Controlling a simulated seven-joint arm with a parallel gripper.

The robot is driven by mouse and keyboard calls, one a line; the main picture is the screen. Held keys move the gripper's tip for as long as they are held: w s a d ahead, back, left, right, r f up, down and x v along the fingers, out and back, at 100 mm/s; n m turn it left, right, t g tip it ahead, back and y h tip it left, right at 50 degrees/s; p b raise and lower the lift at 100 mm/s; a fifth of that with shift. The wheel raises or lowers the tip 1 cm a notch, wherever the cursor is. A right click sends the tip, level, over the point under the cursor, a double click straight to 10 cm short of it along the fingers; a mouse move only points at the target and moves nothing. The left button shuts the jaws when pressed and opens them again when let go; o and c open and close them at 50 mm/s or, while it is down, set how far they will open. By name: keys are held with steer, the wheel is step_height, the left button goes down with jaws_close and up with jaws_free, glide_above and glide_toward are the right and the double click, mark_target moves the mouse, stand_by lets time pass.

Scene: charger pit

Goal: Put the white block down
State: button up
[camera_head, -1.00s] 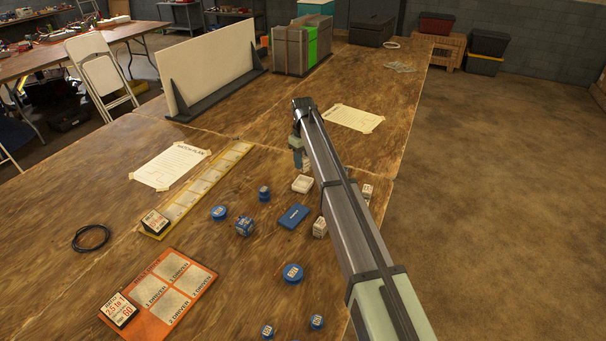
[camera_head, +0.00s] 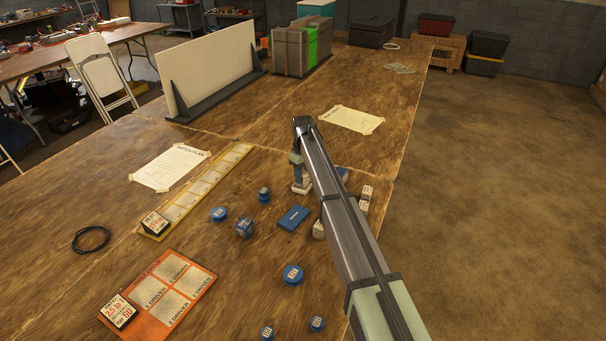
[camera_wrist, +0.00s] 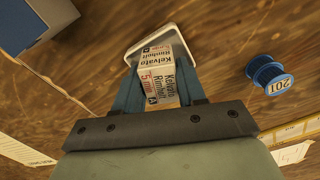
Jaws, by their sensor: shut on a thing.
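The white block (camera_wrist: 158,75) has dark printed lettering and a red "5 min" mark. My gripper (camera_wrist: 158,88) is shut on it, with a blue finger on each side in the wrist view. A shallow white tray (camera_wrist: 137,52) with a raised rim shows just past the block's far end. I cannot tell whether block and tray touch. In the head view my gripper (camera_head: 299,182) is low over the tray's place, and hides most of block and tray.
A blue spool (camera_wrist: 270,75) stands beside the gripper. A flat blue box (camera_head: 293,217), a blue cube (camera_head: 244,228) and white blocks (camera_head: 366,192) are near. A yellow strip (camera_head: 205,185) and an orange card (camera_head: 172,291) lie left. Bare wood lies beyond the gripper.

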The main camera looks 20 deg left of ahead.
mark_target(303, 173)
steer(key=shift+f, duration=0.4)
steer(key=o, duration=1.1)
step_height(303, 173, up, 13)
steer(key=shift+r, duration=0.1)
steer(key=shift+d, duration=0.1)
